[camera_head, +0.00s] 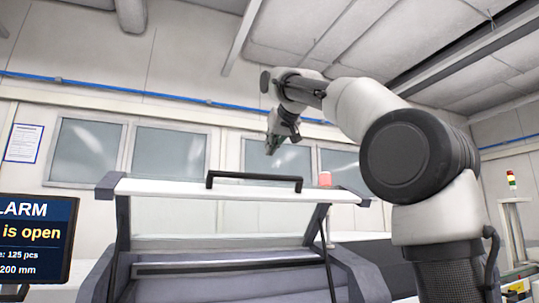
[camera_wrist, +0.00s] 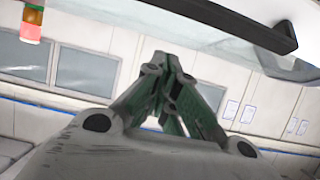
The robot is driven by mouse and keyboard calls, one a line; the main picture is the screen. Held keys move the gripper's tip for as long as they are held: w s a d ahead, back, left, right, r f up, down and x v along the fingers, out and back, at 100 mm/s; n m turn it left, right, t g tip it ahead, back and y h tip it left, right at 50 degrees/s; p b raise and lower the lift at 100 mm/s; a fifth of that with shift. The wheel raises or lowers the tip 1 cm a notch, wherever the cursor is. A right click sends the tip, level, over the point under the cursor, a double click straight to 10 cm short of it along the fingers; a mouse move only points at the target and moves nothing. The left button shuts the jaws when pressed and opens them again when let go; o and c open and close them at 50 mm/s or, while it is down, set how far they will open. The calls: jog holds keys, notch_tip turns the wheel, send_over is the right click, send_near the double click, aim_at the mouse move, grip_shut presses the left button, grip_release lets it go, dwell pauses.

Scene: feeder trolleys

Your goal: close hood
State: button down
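The hood (camera_head: 145,187) of the machine is raised, with its white front edge high above the dark opening. A black bar handle (camera_head: 254,178) is fixed along that edge. My gripper (camera_head: 272,148) hangs above the handle, apart from it in the head view, and points downward. In the wrist view, the gripper's fingers (camera_wrist: 165,62) come together at the tips with nothing visible between them. The handle also shows in the wrist view as a dark bar (camera_wrist: 235,20) at the upper right, clear of the fingers, beside the pale hood panel.
A screen (camera_head: 35,236) at the left shows an alarm text with "is open". A red lamp (camera_head: 325,179) shows behind the hood's right side. A signal tower (camera_head: 512,180) stands at the far right.

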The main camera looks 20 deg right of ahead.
jog(key=x, duration=0.9)
jog(key=shift+f, duration=0.15)
jog(key=s, duration=0.3)
jog(key=shift+f, duration=0.3)
jog(key=shift+s+f, duration=0.1)
jog(key=shift+f, duration=0.2)
jog(key=shift+s+f, duration=0.2)
jog(key=shift+s, duration=0.2)
